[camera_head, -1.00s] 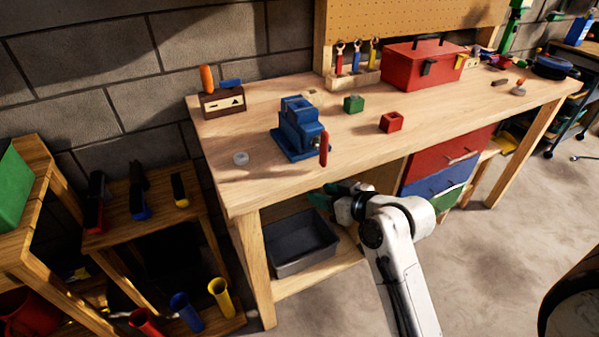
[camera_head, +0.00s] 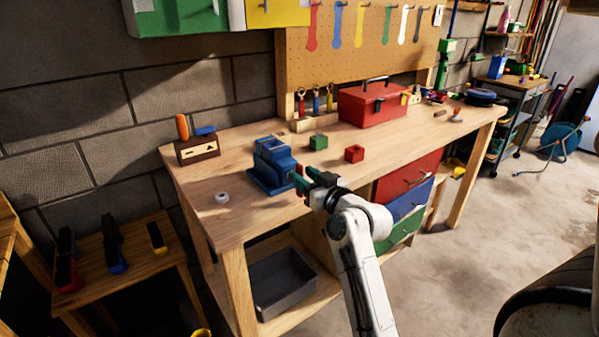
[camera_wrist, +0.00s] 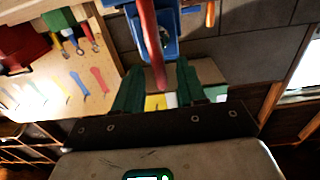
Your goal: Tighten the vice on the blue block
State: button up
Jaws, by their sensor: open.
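The blue vice (camera_head: 270,178) stands near the front left of the wooden workbench. Its red handle (camera_head: 299,169) faces the bench's front edge. In the wrist view the handle (camera_wrist: 148,40) runs down toward the space between my green fingers, with the blue vice body (camera_wrist: 168,22) behind it. My gripper (camera_head: 304,177) is open at the handle; it also shows in the wrist view (camera_wrist: 157,72). I cannot tell whether the fingers touch the handle. A small blue piece (camera_head: 206,130) rests on a wooden holder at the back left. I cannot make out a separate block in the vice jaws.
The wooden holder (camera_head: 198,150) has an orange-handled tool. A grey bin (camera_head: 284,285) sits below the bench.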

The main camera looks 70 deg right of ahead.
jog(key=shift+x, duration=1.3)
jog(key=shift+c, duration=0.2)
grip_shut()
